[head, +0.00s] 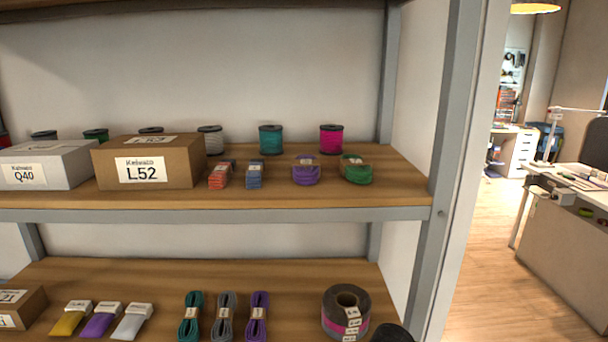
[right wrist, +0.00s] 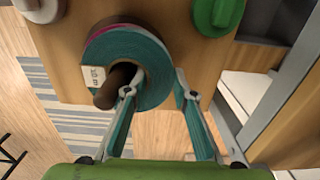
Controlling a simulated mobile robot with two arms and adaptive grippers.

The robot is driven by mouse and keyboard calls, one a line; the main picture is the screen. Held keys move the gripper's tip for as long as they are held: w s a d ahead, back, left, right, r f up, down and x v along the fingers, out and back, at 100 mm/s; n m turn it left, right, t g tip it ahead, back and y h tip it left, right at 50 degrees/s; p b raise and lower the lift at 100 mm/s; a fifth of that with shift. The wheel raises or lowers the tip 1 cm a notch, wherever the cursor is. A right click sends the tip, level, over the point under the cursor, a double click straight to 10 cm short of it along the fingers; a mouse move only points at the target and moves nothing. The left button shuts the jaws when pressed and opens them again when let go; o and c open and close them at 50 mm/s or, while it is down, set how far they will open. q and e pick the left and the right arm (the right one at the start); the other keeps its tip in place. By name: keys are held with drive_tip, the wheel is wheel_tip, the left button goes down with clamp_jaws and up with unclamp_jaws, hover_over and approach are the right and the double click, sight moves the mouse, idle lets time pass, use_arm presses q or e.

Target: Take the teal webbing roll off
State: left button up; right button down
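In the right wrist view the teal webbing roll (right wrist: 152,68) is a ring with a pink band and a pale label. A brown post (right wrist: 106,94) shows in its dark centre hole. My right gripper (right wrist: 159,76) is open at the roll's right side. Its left finger is over the hole's edge and its right finger is just outside the rim, with the ring's wall between them. I cannot tell whether the fingers touch the roll. No teal roll like this is clear in the head view. My left gripper is not in view.
In the right wrist view a green roll (right wrist: 218,12) and a grey one (right wrist: 40,8) are close by on the wooden board (right wrist: 185,40). A grey upright (right wrist: 285,105) stands at right. The head view shows shelves with boxes, spools and a dark roll stack (head: 335,322).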

drive_tip(key=shift+r, duration=0.6)
idle(0.4)
drive_tip(key=shift+s, duration=0.2)
idle(0.7)
wheel_tip(320, 180, up, 9)
drive_tip(key=p, duration=0.4)
drive_tip(key=shift+p, duration=0.35)
idle(1.0)
